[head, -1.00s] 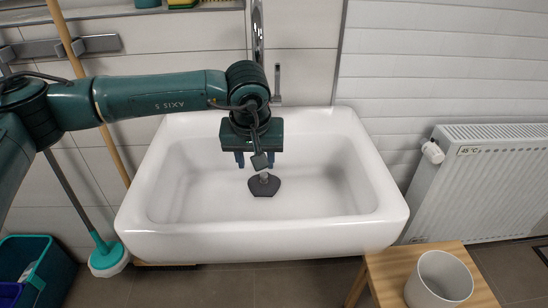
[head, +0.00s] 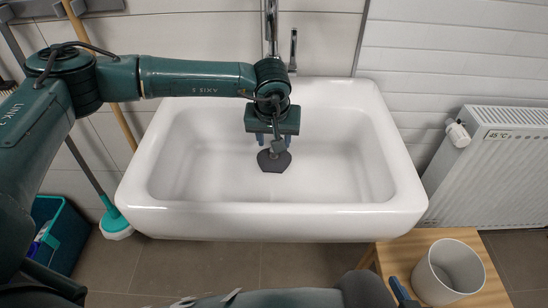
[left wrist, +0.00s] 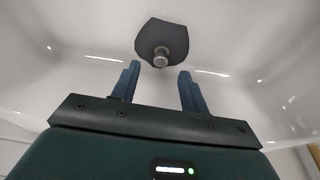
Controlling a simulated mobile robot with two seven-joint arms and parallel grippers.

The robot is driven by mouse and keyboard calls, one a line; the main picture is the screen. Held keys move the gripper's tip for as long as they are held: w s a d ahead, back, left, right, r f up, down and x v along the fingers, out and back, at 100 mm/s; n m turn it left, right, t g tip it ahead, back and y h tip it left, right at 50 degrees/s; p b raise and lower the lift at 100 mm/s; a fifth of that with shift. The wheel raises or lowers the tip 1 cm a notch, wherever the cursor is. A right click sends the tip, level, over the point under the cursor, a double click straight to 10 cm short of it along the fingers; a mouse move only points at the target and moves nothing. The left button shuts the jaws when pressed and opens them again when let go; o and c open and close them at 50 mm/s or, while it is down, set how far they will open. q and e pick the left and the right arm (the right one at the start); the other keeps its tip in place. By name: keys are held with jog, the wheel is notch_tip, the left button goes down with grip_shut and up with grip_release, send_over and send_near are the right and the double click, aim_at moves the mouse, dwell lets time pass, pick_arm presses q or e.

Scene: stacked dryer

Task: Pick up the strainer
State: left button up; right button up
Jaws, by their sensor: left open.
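The strainer (head: 274,163) is a flat dark grey piece with a short metal-looking knob, lying on the floor of the white sink (head: 200,218). In the left wrist view the strainer (left wrist: 163,40) lies beyond my fingertips, its knob pointing towards the gap between them. My left gripper (head: 274,141) points down into the sink just above the strainer. Its two blue fingers are apart and empty in the left wrist view (left wrist: 159,72). My right gripper (head: 400,291) shows only in part at the bottom of the head view, beside a white cup, and its jaws cannot be made out.
The white cup (head: 450,270) stands on a wooden stool (head: 408,255) at the right. A radiator (head: 495,170) is on the right wall. The faucet (head: 271,28) rises behind the sink. A mop (head: 116,224) and teal bin (head: 65,235) stand at the left.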

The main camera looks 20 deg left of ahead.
aim_at(268, 162)
pick_arm(q)
jog(key=x, duration=0.4)
jog(key=shift+w+a+f, duration=0.1)
jog(key=shift+a+f, duration=0.05)
jog(key=shift+f, duration=0.2)
jog(key=shift+c, duration=0.2)
grip_shut()
